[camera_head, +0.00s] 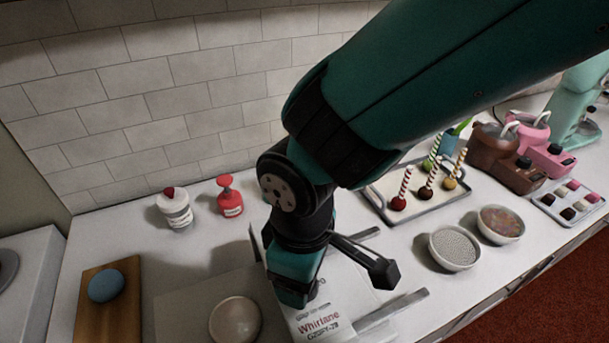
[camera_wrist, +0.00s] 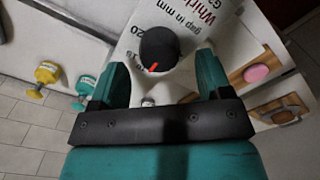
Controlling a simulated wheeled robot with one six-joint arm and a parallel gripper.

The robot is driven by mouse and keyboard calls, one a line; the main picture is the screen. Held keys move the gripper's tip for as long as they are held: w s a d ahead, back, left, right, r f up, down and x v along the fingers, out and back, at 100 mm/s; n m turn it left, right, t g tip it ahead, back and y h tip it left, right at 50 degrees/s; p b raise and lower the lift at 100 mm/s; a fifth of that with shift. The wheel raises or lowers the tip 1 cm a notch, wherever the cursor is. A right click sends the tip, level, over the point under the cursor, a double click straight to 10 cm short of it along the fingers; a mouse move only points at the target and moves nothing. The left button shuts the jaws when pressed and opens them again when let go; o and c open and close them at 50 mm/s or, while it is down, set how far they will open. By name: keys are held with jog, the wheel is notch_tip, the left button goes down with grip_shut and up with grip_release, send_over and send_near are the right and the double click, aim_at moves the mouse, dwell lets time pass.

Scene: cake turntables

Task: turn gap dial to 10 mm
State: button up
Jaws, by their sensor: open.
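The gap dial is a round black knob (camera_wrist: 158,47) with a red-orange pointer mark at its lower edge in the wrist view. It sits on a white panel (camera_wrist: 133,42) printed "gap in mm" with small scale figures that are hard to read. My gripper (camera_wrist: 162,66) is open, its two teal fingers apart, with the dial showing between and just beyond them. I cannot tell whether either finger touches it. In the head view my gripper (camera_head: 293,292) points down over the white machine marked "Whirlane" (camera_head: 322,326); the dial is hidden there.
A black arm with a faceted end (camera_head: 381,272) sticks out right of my gripper. A pale bowl (camera_head: 235,320) stands left. A red-topped white jar (camera_head: 175,208) and red bottle (camera_head: 230,197) are behind. A tray of cake pops (camera_head: 410,215) and two bowls (camera_head: 453,247) are right.

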notch_tip(320, 180, up, 15)
jog(key=b, duration=0.1)
jog(key=shift+f+b, duration=0.2)
jog(key=shift+b, duration=0.2)
